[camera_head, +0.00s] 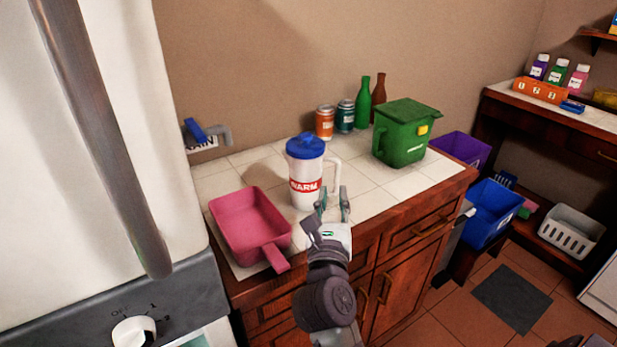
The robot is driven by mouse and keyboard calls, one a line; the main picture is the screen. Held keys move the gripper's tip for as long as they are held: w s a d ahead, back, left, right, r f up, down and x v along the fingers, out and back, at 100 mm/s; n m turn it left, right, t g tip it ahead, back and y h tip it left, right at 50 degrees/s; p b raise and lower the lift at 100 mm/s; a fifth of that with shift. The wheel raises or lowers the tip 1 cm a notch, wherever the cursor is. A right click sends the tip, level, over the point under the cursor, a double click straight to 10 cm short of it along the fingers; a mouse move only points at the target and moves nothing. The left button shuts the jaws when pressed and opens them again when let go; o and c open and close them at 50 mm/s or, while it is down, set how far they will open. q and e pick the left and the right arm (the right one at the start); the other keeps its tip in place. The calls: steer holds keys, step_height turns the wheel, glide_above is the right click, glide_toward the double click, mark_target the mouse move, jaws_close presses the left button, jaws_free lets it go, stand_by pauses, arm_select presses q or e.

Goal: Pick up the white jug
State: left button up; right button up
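The white jug (306,190) stands upright on the white tiled counter. It has a blue lid (305,146), a red label and a white handle (336,172) on its right side. My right gripper (333,200) is just in front of the jug, at its right and near the handle. Its two fingers are apart and point towards the back of the counter. I cannot tell whether a finger touches the handle. My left gripper is not in view.
A pink pan (243,222) lies left of the jug. Behind are an orange can (325,123), a dark teal can (345,116) and two bottles. A green lidded bin (400,135) stands at the right. The tiled counter (377,203) is clear right of my gripper.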

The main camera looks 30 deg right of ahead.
mark_target(337, 170)
steer(key=shift+m+g+y, duration=0.3)
steer(key=shift+m+g, duration=0.4)
steer(key=shift+m, duration=0.2)
steer(key=w+d, duration=0.1)
steer(key=w, duration=0.1)
steer(key=w+d+f+p, duration=0.1)
steer(key=w+d, duration=0.1)
steer(key=w+d+f, duration=0.1)
steer(key=w+d, duration=0.1)
steer(key=shift+w+f, duration=0.25)
steer(key=shift+w, duration=0.15)
steer(key=shift+p+x, duration=0.3)
steer(key=shift+x, duration=0.6)
steer(key=x, duration=0.4)
steer(key=shift+d+f, duration=0.1)
steer(key=shift+d, duration=0.05)
steer(key=shift+c, duration=0.4)
jaws_close()
